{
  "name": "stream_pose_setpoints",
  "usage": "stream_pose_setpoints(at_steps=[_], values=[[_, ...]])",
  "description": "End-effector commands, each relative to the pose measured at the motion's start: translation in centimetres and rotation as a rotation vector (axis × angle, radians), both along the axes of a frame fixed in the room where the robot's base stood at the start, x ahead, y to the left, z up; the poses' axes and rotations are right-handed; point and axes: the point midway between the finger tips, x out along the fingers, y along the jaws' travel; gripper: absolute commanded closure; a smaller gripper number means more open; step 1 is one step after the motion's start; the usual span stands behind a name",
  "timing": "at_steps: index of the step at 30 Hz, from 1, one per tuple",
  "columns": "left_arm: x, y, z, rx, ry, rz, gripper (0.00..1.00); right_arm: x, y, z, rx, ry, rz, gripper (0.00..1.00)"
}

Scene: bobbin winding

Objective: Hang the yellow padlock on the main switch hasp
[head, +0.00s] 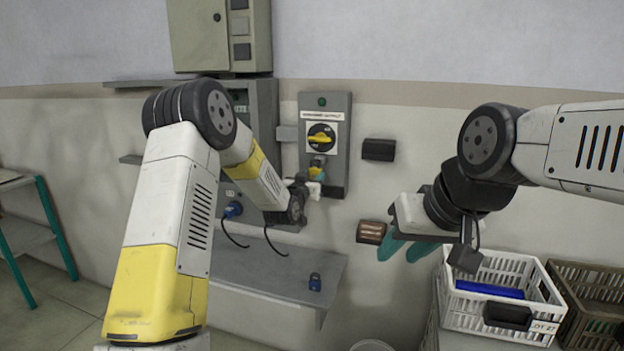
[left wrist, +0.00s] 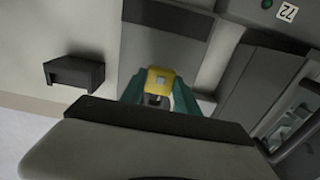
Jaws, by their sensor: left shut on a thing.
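My left gripper (head: 316,176) is in front of the panel just below the switch, shut on the yellow padlock (head: 315,171). In the left wrist view the padlock (left wrist: 161,82) shows between the teal fingers, close to the grey panel (left wrist: 160,45). The hasp is not clear behind the gripper, and I cannot tell whether the shackle touches it. My right gripper (head: 405,249) is empty, its teal fingers apart, right of the panel.
A blue padlock (head: 315,282) stands on the grey shelf (head: 270,270) below. Another blue item (head: 233,209) is near the cabinet. A black wall box (head: 378,150) and a brown box (head: 371,232) are right of the panel. A white crate (head: 470,312) stands at lower right.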

Motion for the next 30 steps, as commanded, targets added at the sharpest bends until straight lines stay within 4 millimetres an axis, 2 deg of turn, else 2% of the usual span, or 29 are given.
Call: stream_pose_setpoints(at_steps=[30], values=[[1.5, -0.5, 0.1, -0.001, -0.002, 0.000, 1.00, 0.0, 0.0, 0.0, 0.000, 0.000, 0.000, 0.64]])
